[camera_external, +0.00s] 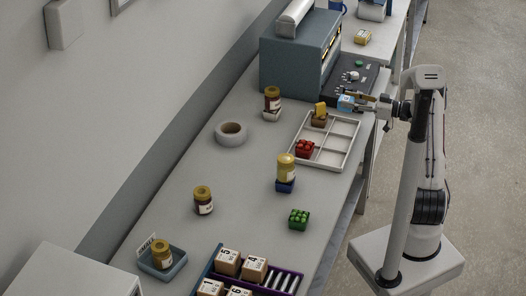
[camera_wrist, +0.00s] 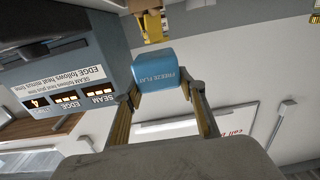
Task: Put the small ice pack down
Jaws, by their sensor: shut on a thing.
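The small ice pack (camera_external: 345,103) is a light blue block; in the wrist view (camera_wrist: 155,72) it carries the words "FREEZE FLAT". My gripper (camera_external: 362,99) is shut on it, with one finger on each side in the wrist view (camera_wrist: 163,100). The pack is near the far right part of the white divided tray (camera_external: 356,143), at its back edge. Whether it is above the tray or the dark panel beyond, and how high, I cannot tell.
The tray holds a red block cluster (camera_external: 305,148) and a brown box with a yellow top (camera_external: 320,116). A blue-grey machine (camera_external: 292,66) with a dark panel (camera_external: 340,88) stands behind. Amber-lidded jars (camera_external: 203,201), a tape roll (camera_external: 231,133) and a green block cluster (camera_external: 299,218) are on the bench.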

